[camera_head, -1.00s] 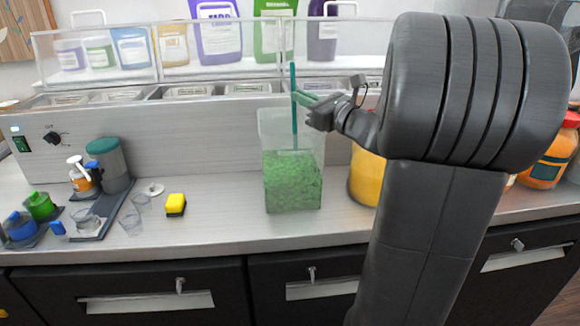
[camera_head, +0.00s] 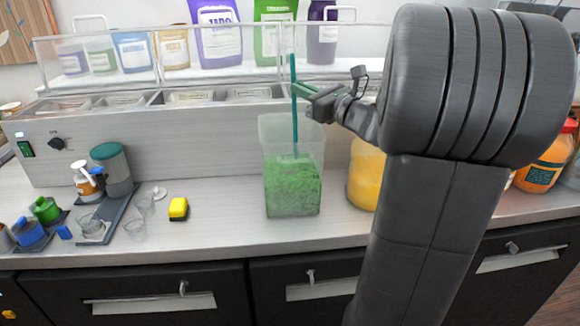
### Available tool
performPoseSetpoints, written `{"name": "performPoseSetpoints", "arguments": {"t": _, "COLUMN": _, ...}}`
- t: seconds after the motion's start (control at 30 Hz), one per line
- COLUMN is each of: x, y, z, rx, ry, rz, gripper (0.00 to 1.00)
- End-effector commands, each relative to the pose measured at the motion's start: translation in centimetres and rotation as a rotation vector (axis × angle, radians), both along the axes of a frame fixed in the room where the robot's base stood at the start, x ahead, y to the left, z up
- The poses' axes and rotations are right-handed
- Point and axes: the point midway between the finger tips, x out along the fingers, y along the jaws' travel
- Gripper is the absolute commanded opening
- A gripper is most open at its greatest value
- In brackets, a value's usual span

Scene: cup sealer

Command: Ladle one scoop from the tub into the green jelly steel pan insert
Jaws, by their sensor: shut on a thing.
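A clear tub (camera_head: 291,132) stands on the counter, about half full of green jelly pieces (camera_head: 293,188). My gripper (camera_head: 303,90) is above the tub's right rim, shut on the upper part of a teal ladle handle (camera_head: 295,118). The handle is nearly upright and runs down into the tub. The ladle's bowl is not visible; it is hidden by the green contents. Steel pan inserts (camera_head: 190,96) sit in the raised unit behind the tub. I cannot tell from their contents which one is for green jelly.
A yellow jar (camera_head: 365,175) stands right of the tub, partly behind my arm. A clear guard (camera_head: 218,55) rises behind the inserts. A yellow sponge (camera_head: 179,208), cups (camera_head: 135,226) and a dispenser (camera_head: 112,168) are at left. The counter just left of the tub is clear.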

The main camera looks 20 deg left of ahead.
Motion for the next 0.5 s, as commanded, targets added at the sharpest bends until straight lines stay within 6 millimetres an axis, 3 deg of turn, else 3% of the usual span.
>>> {"name": "performPoseSetpoints", "arguments": {"t": 0.5, "x": 0.0, "y": 0.0, "z": 4.0, "rx": 0.001, "ry": 0.000, "rz": 0.000, "gripper": 0.00}}
